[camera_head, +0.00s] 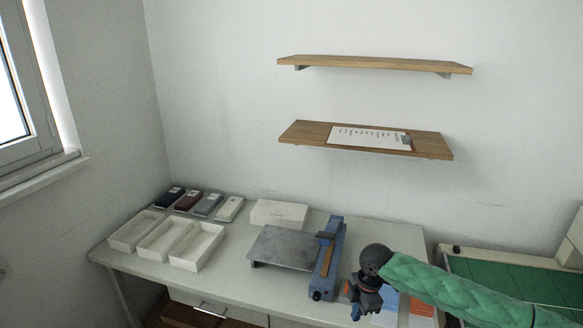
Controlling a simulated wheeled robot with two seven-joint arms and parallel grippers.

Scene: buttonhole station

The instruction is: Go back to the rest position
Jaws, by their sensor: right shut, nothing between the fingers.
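My right arm, in a green quilted sleeve, comes in from the lower right. My right gripper (358,304) hangs below its dark round wrist, over the right part of the table. It is shut and empty. It is small in the picture and partly hidden by the wrist. My left gripper and arm do not show.
The white table (126,262) holds open white boxes (196,246), several folded cloths (209,204), a closed white box (279,214) and a grey plate (281,248) beside a blue machine (329,262). A green-topped surface (500,278) stands right. Two wooden shelves (375,64) hang above.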

